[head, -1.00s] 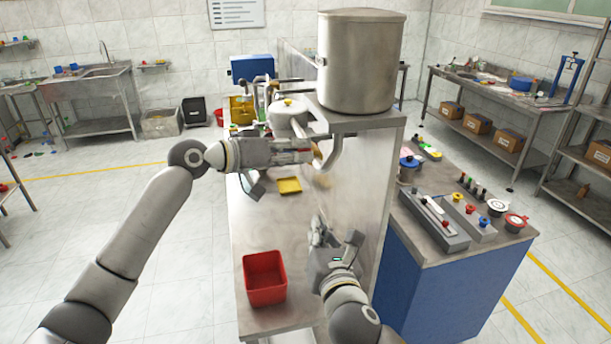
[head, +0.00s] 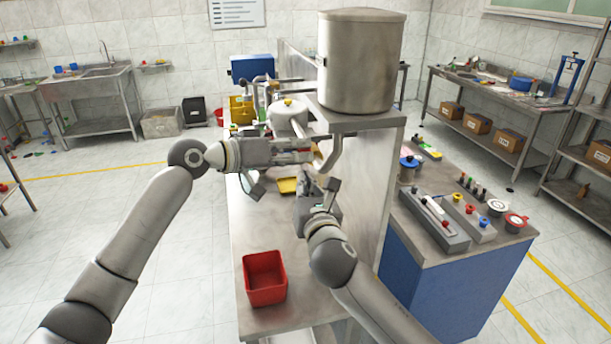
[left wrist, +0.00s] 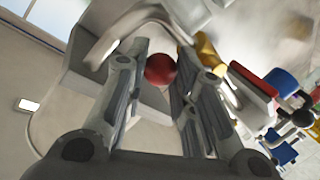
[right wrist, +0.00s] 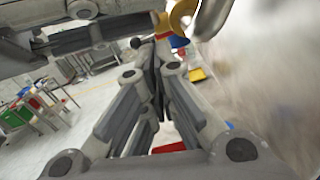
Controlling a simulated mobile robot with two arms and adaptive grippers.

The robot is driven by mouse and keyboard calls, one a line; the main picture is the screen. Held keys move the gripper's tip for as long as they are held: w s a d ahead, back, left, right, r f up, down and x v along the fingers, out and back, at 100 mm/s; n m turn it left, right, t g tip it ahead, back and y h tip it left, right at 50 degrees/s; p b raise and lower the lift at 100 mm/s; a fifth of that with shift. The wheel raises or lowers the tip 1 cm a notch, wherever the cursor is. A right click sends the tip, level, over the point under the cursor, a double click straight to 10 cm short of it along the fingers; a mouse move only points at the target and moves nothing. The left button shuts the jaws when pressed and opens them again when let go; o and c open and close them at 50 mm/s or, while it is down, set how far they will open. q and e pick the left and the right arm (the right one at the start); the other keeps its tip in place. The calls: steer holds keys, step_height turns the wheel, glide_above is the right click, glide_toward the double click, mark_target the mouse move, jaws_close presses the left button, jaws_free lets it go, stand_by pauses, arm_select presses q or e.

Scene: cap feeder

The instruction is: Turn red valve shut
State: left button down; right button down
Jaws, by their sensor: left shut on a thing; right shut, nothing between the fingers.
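In the left wrist view, a red round knob (left wrist: 160,69), which looks like part of the red valve, sits between my left fingers. My left gripper (head: 312,151) is shut on it beside the pipework under the big metal tank. In the head view the gripper hides the knob. A yellow part (left wrist: 208,52) is close beside the fingers. My right gripper (head: 318,187) is shut and empty, just below the left gripper. In the right wrist view its fingertips (right wrist: 155,55) are near a yellow ring-shaped part (right wrist: 181,16) and a curved metal pipe.
The metal tank (head: 360,62) stands on a raised shelf over the steel bench. A blue cabinet (head: 440,285) with several knobs on top stands at the right.

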arm_select(q)
steer(key=shift+a+f, duration=0.15)
steer(key=shift+f, duration=0.45)
arm_select(e)
steer(key=shift+w+d+r, duration=0.1)
steer(key=shift+w+r, duration=0.05)
steer(key=shift+r, duration=0.4)
steer(key=shift+w+r, duration=0.1)
steer(key=shift+r, duration=0.45)
steer(key=shift+w+d+r, duration=0.1)
steer(key=shift+w+r, duration=0.05)
steer(key=shift+r, duration=0.75)
arm_select(q)
steer(key=c, duration=1.5)
jaws_free()
steer(key=shift+c, duration=0.2)
steer(key=o, duration=0.6)
steer(key=shift+w+a+f, duration=0.1)
steer(key=shift+w+a, duration=0.1)
steer(key=shift+c, duration=0.2)
arm_select(e)
steer(key=shift+w+a, duration=0.25)
steer(key=shift+a, duration=0.05)
arm_select(q)
steer(key=shift+s+d+r, duration=0.15)
steer(key=shift+s+r, duration=0.05)
arm_select(e)
steer(key=shift+s+d, duration=0.15)
